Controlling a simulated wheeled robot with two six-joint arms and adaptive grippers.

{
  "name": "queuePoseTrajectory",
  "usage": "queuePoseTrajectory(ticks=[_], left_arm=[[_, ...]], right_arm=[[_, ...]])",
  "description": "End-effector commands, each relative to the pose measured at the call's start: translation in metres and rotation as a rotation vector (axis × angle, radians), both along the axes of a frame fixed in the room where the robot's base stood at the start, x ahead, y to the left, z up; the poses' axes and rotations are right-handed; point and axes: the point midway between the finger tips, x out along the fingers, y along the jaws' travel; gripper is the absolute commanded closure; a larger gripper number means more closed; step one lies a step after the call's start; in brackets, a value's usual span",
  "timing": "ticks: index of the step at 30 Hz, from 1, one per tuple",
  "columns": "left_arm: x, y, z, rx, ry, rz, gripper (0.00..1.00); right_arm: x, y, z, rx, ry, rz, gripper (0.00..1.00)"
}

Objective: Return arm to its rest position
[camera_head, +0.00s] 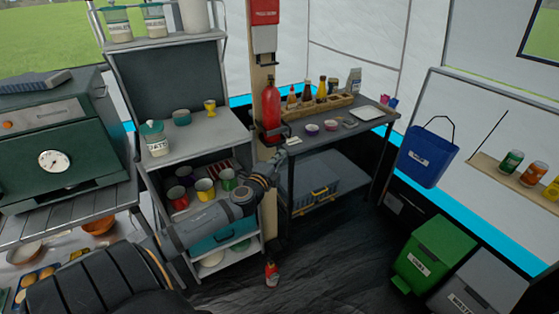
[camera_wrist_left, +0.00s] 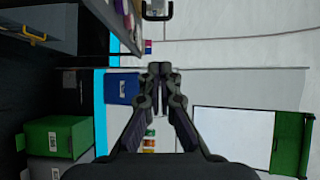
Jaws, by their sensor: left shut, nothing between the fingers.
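My left arm reaches in from the lower left of the head view, past the front of the grey shelf unit. Its left gripper (camera_head: 285,150) is near the left end of the dark side table (camera_head: 335,128). In the left wrist view the fingers of the left gripper (camera_wrist_left: 160,72) are together with nothing between them. The wrist view is turned on its side, and the wall lies beyond the fingertips. My right gripper is in neither view.
The grey shelf unit (camera_head: 205,133) holds mugs and jars close to my left arm. A red extinguisher (camera_head: 270,105) stands by the post. A blue bin (camera_head: 428,157) hangs at right. Green (camera_head: 435,250) and grey (camera_head: 490,285) bins stand on the floor.

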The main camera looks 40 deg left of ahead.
Motion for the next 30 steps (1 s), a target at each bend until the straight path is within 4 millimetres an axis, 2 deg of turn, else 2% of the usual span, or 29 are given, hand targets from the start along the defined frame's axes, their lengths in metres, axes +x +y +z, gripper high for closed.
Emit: queuePoseTrajectory(ticks=[5,11,14,17,20,21,23,24,25,27,29,30], left_arm=[[-0.003,-0.001,0.000,-0.002,0.000,-0.001,1.00],[-0.002,-0.001,0.000,-0.002,0.000,0.000,1.00],[-0.003,0.005,-0.011,-0.021,0.018,0.014,1.00],[-0.011,0.024,-0.056,-0.100,0.089,0.068,1.00],[-0.032,0.048,-0.132,-0.237,0.202,0.156,1.00],[-0.045,0.055,-0.166,-0.298,0.250,0.196,1.00],[-0.068,0.061,-0.215,-0.390,0.320,0.254,1.00],[-0.086,0.062,-0.247,-0.449,0.365,0.293,1.00],[-0.100,0.061,-0.270,-0.494,0.397,0.323,1.00],[-0.135,0.055,-0.322,-0.596,0.470,0.393,1.00],[-0.169,0.045,-0.363,-0.682,0.531,0.454,1.00],[-0.193,0.036,-0.389,-0.739,0.569,0.494,1.00]], right_arm=[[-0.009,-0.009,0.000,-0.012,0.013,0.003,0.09],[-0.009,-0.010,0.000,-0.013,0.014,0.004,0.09],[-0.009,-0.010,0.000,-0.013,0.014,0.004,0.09],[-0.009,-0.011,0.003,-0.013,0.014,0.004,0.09],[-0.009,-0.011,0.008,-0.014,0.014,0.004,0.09],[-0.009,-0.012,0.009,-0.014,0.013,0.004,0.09],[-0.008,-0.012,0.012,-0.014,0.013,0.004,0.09],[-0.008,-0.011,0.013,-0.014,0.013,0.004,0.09],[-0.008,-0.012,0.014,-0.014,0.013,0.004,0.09],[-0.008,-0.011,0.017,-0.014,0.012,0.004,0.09],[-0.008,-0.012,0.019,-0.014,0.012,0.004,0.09],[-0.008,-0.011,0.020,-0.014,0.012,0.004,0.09]])
